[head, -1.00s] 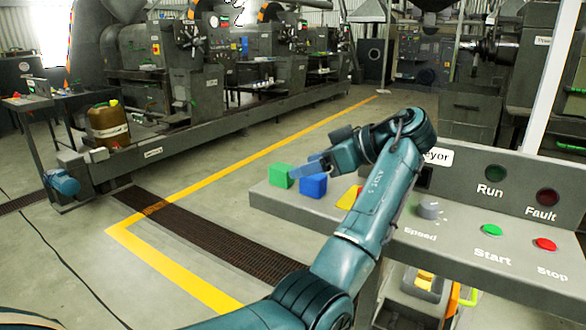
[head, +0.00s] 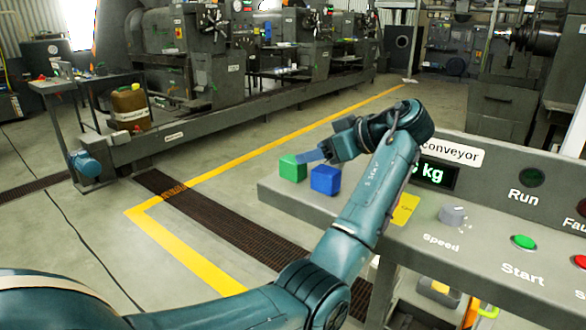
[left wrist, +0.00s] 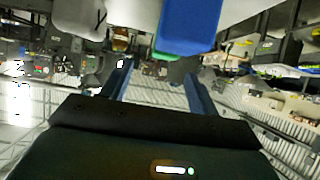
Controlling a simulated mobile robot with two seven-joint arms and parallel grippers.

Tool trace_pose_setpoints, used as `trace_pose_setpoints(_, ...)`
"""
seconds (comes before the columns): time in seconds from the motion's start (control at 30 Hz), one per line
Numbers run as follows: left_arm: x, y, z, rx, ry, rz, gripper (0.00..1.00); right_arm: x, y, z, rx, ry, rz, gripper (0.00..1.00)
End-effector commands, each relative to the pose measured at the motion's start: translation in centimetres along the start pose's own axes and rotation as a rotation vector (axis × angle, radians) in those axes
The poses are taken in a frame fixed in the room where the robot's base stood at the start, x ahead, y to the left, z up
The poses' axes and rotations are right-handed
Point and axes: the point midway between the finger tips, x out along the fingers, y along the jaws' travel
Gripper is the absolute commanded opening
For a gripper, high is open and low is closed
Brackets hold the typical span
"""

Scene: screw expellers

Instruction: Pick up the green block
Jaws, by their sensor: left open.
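The green block (head: 292,168) sits at the far left end of the grey console in the head view. The blue block (head: 325,180) sits just to its right and nearer. My left gripper (head: 308,156) is open beside the green block's upper right edge, beyond the blue block; contact cannot be told. In the left wrist view the blue block (left wrist: 190,25) is large at the top, with a strip of the green block (left wrist: 165,53) showing past it. The two fingers of my left gripper (left wrist: 157,75) are spread with nothing visible between them. My right gripper is not in view.
The grey console (head: 290,203) runs to the right, with a yellow piece (head: 405,208), a Speed knob (head: 452,215) and a green Start button (head: 523,242). My left arm passes over it. Open floor with a grating (head: 230,227) lies left of the console.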

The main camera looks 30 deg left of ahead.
Motion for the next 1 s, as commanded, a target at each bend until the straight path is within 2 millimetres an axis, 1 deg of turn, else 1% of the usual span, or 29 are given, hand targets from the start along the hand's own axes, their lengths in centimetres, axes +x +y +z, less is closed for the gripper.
trace_pose_setpoints(0.2,3.2,-0.8,0.3,0.001,0.001,-0.005,0.6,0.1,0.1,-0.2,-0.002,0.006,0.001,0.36)
trace_pose_setpoints(0.3,4.4,-0.7,0.2,0.001,0.002,-0.004,0.6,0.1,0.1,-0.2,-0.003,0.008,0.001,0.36)
trace_pose_setpoints(0.4,4.8,-0.7,0.2,0.0,0.001,-0.001,0.6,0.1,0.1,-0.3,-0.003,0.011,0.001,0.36)
trace_pose_setpoints(0.57,4.7,-0.7,0.2,0.0,0.0,-0.001,0.59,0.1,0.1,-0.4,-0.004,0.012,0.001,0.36)
trace_pose_setpoints(1.0,4.7,-0.7,0.2,0.0,0.0,-0.001,0.23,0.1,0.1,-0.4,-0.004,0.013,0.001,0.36)
